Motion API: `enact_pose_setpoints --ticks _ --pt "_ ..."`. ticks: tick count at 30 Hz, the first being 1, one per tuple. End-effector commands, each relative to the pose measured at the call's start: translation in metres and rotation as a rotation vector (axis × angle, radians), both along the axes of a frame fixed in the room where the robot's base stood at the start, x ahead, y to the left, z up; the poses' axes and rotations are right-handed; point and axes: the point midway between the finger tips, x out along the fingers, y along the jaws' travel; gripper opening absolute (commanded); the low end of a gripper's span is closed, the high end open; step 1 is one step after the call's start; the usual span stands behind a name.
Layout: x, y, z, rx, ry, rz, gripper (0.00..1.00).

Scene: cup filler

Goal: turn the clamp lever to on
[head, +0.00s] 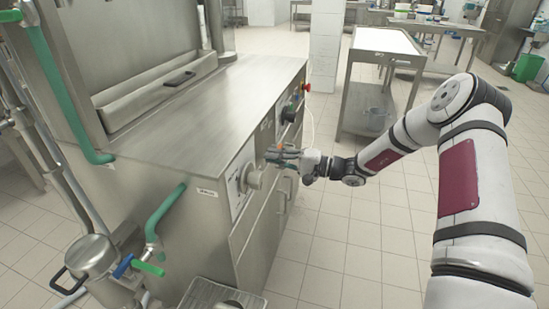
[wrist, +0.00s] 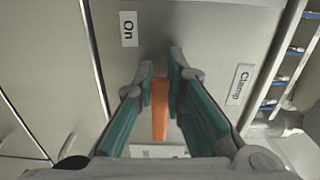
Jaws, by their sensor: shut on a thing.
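The clamp lever (wrist: 160,110) shows as an orange bar on the metal panel in the wrist view. My gripper (wrist: 161,72) has its two teal fingers on either side of the lever, shut on it. In the head view my gripper (head: 284,155) is at the front face of the steel machine, right of a round light knob (head: 254,178); the lever is hardly visible there. An "On" label (wrist: 128,29) is up and left of the lever, and a "Clamp" label (wrist: 239,84) is to its right. The lever points away from neither label clearly.
The steel machine (head: 190,105) has a flat top and panel doors below. A red button (head: 306,87) and a dark knob (head: 289,112) are farther along its front. A steel table (head: 385,42) stands behind my arm. The tiled floor in front is clear.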

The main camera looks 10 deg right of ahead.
Motion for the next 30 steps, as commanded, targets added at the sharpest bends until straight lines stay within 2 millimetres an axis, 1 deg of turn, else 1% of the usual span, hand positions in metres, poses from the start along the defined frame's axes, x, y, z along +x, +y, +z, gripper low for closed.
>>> enact_pose_setpoints --ticks 1,4,5,6,7,16,19,23,30 --pt "-0.001 -0.001 -0.003 -0.004 0.005 0.000 0.00" --pt "-0.001 -0.001 -0.003 -0.004 0.005 0.000 0.00" --pt "-0.001 -0.001 -0.003 -0.004 0.005 0.000 0.18" --pt "-0.001 -0.001 -0.003 -0.004 0.005 -0.001 0.27" --pt "-0.001 -0.001 -0.003 -0.004 0.006 -0.001 0.33" --pt "-0.001 -0.001 -0.002 -0.002 0.003 -0.001 0.33" --pt "-0.003 -0.006 -0.001 -0.002 0.002 -0.002 0.33" --pt "-0.011 -0.021 -0.002 -0.003 0.003 -0.004 0.33" --pt "-0.036 -0.064 -0.002 -0.002 0.004 -0.004 0.33"
